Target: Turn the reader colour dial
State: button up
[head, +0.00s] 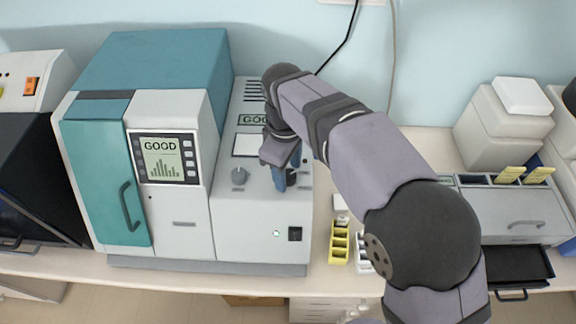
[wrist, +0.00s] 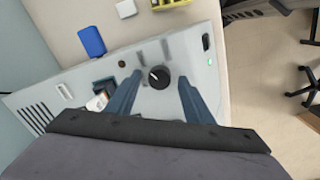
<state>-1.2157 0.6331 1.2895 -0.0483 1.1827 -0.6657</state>
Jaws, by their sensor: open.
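The reader is a white and teal machine (head: 255,215) whose screen (head: 161,158) reads GOOD. A dark round dial (head: 291,178) sits on its sloped panel, partly hidden by my gripper in the head view. In the wrist view the dial (wrist: 159,77) is black with a small white pointer mark toward its upper left. My gripper (head: 287,180) is over the panel with its blue fingers open. In the wrist view the fingers of my gripper (wrist: 159,84) stand on either side of the dial, with a gap showing on both sides.
A grey knob (head: 239,176) stands on the panel left of my gripper. A small black switch (head: 295,234) is near the panel's front. A yellow rack (head: 339,243) stands on the bench to the right. A blue object (wrist: 91,41) shows beside the machine in the wrist view.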

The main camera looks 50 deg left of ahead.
jog(key=c, duration=1)
jog(key=shift+c, duration=0.2)
jog(key=shift+m, duration=0.5)
jog(key=m, duration=0.4)
jog(key=shift+m+p, duration=0.3)
jog(key=shift+p, duration=0.1)
jog(key=m, duration=0.6)
jog(key=shift+w+a+h, duration=0.1)
jog(key=shift+a+h, duration=0.05)
jog(key=shift+h, duration=0.15)
jog(key=shift+m, duration=0.3)
jog(key=o, duration=1)
